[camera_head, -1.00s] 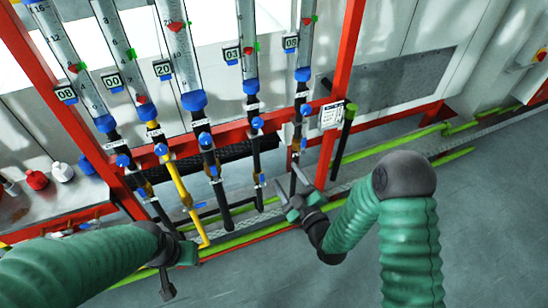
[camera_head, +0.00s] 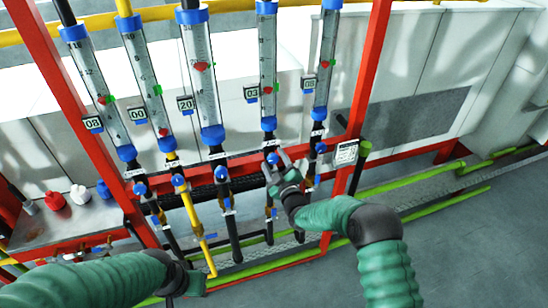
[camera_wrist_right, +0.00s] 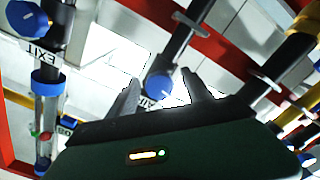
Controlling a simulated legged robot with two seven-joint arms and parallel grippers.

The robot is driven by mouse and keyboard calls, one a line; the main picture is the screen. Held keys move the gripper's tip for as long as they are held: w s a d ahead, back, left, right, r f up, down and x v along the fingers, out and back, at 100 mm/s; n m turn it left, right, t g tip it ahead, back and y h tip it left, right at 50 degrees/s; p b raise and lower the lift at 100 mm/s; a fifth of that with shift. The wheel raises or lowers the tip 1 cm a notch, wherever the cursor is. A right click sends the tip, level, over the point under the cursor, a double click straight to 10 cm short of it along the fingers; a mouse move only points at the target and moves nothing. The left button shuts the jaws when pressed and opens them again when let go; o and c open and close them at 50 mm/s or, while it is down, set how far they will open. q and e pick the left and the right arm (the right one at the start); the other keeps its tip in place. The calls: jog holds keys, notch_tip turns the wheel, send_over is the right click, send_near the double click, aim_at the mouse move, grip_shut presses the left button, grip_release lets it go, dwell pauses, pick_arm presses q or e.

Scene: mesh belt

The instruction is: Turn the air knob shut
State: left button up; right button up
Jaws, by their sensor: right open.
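The air knob is a small blue knob (camera_wrist_right: 157,86) on a dark pipe. In the right wrist view it lies between my two fingertips, beside a partly hidden label that seems to read AIR. In the head view the same blue knob (camera_head: 272,158) sits below the fourth tube from the left. My right gripper (camera_head: 277,166) is open, its fingers on either side of the knob; contact cannot be told. It also shows in the right wrist view (camera_wrist_right: 163,88). My left gripper (camera_head: 182,283) is low at the left, away from the pipes, its jaws unclear.
A neighbouring blue knob (camera_head: 321,148) is close on the right, and another (camera_head: 222,173) on the left. Clear flow tubes (camera_head: 202,80) stand above a red crossbar (camera_head: 245,166). A red post (camera_head: 372,80) rises right of the pipes. Open floor (camera_head: 480,240) lies at the right.

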jog(key=shift+w+a, duration=0.2)
jog(key=shift+w, duration=0.05)
jog(key=shift+d, duration=0.15)
jog(key=c, duration=0.5)
grip_shut()
